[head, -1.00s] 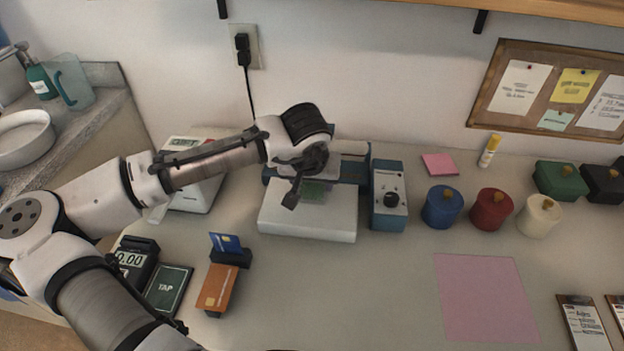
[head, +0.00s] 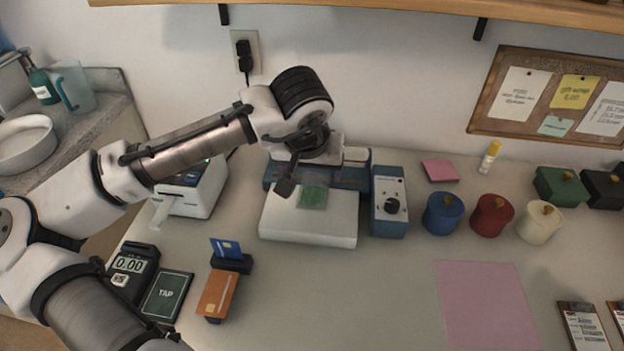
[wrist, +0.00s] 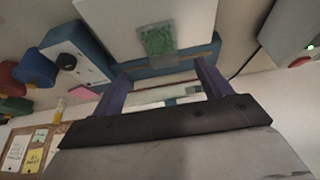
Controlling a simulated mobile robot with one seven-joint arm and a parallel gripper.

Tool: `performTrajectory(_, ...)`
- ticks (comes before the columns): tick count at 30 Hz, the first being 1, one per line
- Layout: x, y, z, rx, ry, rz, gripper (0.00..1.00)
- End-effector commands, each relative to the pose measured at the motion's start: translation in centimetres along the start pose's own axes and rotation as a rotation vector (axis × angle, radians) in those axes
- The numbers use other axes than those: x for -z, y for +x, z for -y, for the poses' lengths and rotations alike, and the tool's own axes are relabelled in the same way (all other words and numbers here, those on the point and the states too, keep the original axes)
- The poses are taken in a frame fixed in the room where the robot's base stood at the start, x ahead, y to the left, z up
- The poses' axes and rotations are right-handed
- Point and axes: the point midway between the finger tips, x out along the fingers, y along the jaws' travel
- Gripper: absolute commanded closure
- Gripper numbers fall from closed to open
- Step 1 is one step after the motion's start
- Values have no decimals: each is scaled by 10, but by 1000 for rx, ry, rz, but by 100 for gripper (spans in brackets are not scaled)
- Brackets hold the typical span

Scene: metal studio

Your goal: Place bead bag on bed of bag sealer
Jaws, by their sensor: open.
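The bead bag (head: 313,197), a small clear bag of green beads, lies flat on the white bed (head: 308,226) of the bag sealer, near the bed's back edge. It also shows in the wrist view (wrist: 158,40), close to the blue back part of the sealer (wrist: 160,62). My gripper (head: 286,187) is above the sealer, just left of the bag in the head view. In the wrist view its two purple fingers (wrist: 160,72) are spread apart with nothing between them. The bag is apart from the fingers.
The sealer's blue control box (head: 390,202) stands to its right, then blue (head: 443,211), red (head: 491,214) and cream (head: 539,219) lidded pots. A white device (head: 195,190) is on the left. A card stand (head: 217,293) and pink sheet (head: 488,303) lie in front.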

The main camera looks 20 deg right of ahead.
Motion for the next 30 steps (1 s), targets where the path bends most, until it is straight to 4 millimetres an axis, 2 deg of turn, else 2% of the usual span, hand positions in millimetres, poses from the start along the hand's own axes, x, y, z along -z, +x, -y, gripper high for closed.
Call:
performTrajectory(3, 0, -19, 0, 0, 1, -1, 23)
performTrajectory(9, 0, -34, 0, 1, 1, 1, 23)
performTrajectory(30, 0, -35, 0, 0, 1, 1, 23)
